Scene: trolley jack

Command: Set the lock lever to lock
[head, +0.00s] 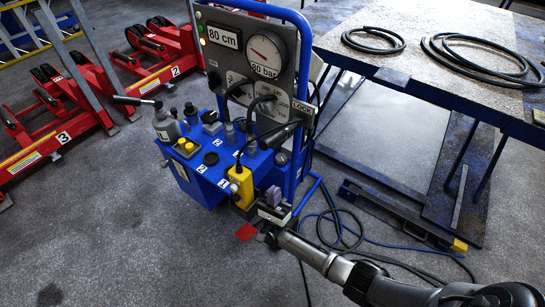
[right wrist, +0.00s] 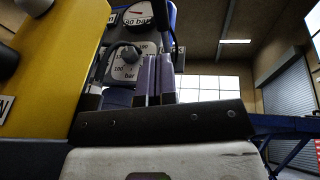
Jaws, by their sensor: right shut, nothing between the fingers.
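The blue jack console (head: 208,170) stands mid-view with a grey gauge panel (head: 222,62) above it. A white LOCK label (head: 302,108) is at the panel's lower right edge. A dark handle (head: 280,133) slants below that label; I cannot tell for certain that it is the lock lever, nor how it is set. My right gripper (head: 273,192) is at the console's near right side, beside the yellow box, with its purple fingers shut and empty. In the right wrist view the fingers (right wrist: 154,80) point up toward the panel, apart from its knob (right wrist: 130,55). My left gripper is out of view.
A yellow box (head: 241,187) with a cable is close left of my right gripper; it fills the left of the wrist view (right wrist: 50,70). A blue-framed table (head: 455,85) with hoses stands right. Cables (head: 345,225) lie on the floor. Red stands (head: 50,125) are left.

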